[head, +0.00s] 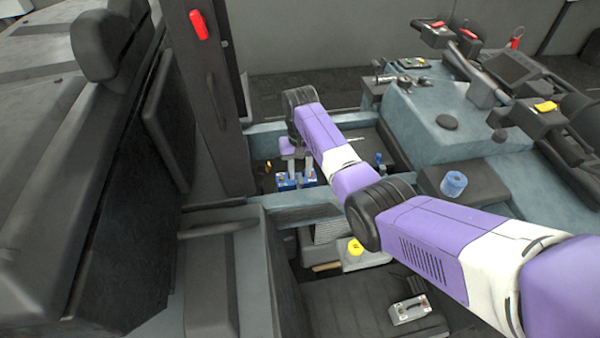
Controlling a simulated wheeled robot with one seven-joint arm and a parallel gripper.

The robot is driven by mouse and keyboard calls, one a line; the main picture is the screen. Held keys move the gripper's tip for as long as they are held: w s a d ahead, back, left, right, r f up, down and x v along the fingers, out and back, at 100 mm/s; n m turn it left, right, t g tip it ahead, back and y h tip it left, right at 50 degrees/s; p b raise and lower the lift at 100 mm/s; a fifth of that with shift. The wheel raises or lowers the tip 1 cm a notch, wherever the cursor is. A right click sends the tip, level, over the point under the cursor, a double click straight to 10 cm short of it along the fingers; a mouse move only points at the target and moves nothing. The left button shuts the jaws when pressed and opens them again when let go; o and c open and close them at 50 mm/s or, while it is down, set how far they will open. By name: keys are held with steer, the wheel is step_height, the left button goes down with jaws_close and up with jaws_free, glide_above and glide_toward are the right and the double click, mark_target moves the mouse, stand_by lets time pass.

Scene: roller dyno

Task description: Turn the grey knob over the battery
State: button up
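The battery (284,184) is a small blue block with white marks, low in a recess left of the middle of the head view. My gripper (299,174) points down over it from my purple and white arm. Its two pale fingers stand apart, with a gap between them. The tips are at or just above the top of the battery; I cannot tell whether they touch anything. I cannot make out the grey knob; the fingers may hide it.
A dark upright post (205,110) stands close left of the recess, and a grey-blue crossbar (300,207) runs in front. A small yellow object (268,166) is beside the battery. A blue roll (453,184) and yellow cap (355,247) are to the right and front.

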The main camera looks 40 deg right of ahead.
mark_target(300, 179)
step_height(300, 179, up, 6)
steer(key=shift+f+b, duration=0.15)
steer(key=shift+b, duration=0.25)
stand_by(0.3)
